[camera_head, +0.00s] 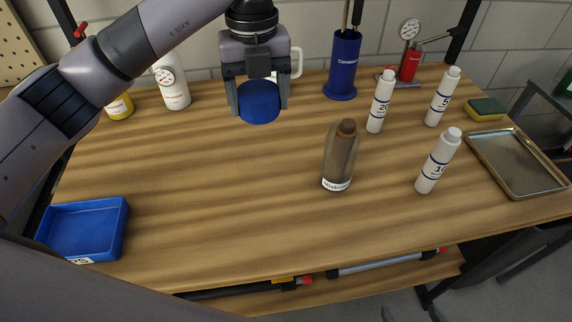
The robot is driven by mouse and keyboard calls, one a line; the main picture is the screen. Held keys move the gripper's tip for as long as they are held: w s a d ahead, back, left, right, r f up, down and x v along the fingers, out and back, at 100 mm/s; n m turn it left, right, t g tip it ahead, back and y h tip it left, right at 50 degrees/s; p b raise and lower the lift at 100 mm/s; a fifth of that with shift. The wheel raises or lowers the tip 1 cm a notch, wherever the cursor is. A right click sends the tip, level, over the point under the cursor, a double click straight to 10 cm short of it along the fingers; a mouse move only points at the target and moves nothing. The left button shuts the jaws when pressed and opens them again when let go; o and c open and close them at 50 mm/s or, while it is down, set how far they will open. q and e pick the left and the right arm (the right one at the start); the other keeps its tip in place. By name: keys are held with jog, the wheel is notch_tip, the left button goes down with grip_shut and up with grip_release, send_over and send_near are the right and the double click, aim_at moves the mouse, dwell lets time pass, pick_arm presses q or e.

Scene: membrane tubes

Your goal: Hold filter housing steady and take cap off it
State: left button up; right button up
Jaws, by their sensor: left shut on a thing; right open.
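My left gripper (259,98) is shut on a blue round cap (260,104). It holds the cap in the air over the back of the table, well clear of the bottles. A translucent brownish, bottle-shaped body (339,160) stands upright mid-table, right of and nearer than the cap. It looks like the filter housing. It has a brown rounded top and a white label low down, too small to read surely. The cap and this body are apart. No gripper touches the body. My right gripper is not in view.
White tubes stand at the right, including one marked 10 (438,161). A metal tray (549,187) and sponge (487,108) lie beyond. A blue holder (343,65) and gauge (410,30) stand behind. A blue bin (124,225) sits front left. The table's front middle is clear.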

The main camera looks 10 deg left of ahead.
aim_at(265, 177)
pick_arm(q)
notch_tip(265, 177, down, 17)
jog(key=shift+f, duration=0.15)
dwell(0.4)
jog(key=shift+f, duration=0.2)
jog(key=o, duration=1.2)
jog(key=shift+c, duration=0.2)
jog(key=shift+r, duration=0.1)
notch_tip(265, 177, up, 12)
